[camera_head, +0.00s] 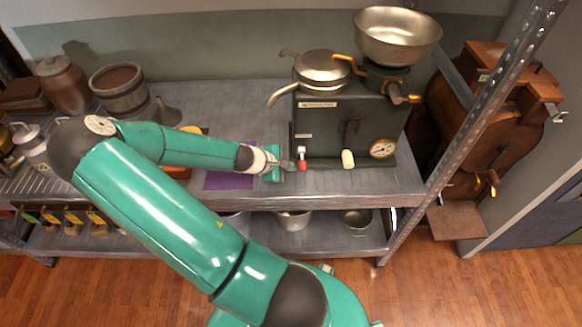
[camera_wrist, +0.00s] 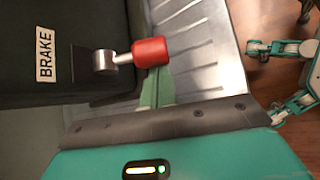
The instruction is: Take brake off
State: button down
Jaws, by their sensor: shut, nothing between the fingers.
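The brake lever has a red knob (camera_wrist: 150,52) on a short metal stem, and it sticks out from the dark machine beside a white label reading BRAKE (camera_wrist: 45,54). In the head view the red knob (camera_head: 301,160) is small, low on the left of the machine's front. My gripper (camera_head: 286,165) is just left of the knob, at the machine's front left corner. In the wrist view my gripper's green fingers (camera_wrist: 157,88) are together and lie just below the knob, partly behind it. I cannot tell whether they touch it. Nothing is held.
The dark machine (camera_head: 345,122) stands on a grey metal shelf (camera_head: 393,187). It carries a lidded pan (camera_head: 322,67) and a metal bowl (camera_head: 398,36). A cream knob (camera_head: 347,159) and a round gauge (camera_head: 382,148) are right of the red knob. A shelf post (camera_head: 470,130) stands further right.

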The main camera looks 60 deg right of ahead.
jog(key=shift+s+a+r+n+y, duration=0.15)
jog(key=shift+r+n+y, duration=0.25)
jog(key=shift+y, duration=0.2)
dwell(0.3)
jog(key=r+y, duration=0.1)
jog(key=n+g+y, duration=0.1)
jog(key=shift+s+a+r+g+y, duration=0.1)
jog(key=shift+a+r+g+y, duration=0.1)
jog(key=shift+r+g+y, duration=0.15)
notch_tip(320, 180, up, 2)
jog(key=n+g+y, duration=0.2)
jog(key=y, duration=0.1)
jog(key=shift+r, duration=0.35)
jog(key=shift+d+r, duration=0.1)
jog(key=shift+r, duration=0.05)
dwell(0.5)
jog(key=s+a+r, duration=0.6)
jog(key=a+r, duration=0.6)
jog(key=shift+a+r, duration=0.25)
jog(key=shift+r, duration=0.15)
jog(key=shift+s, duration=0.1)
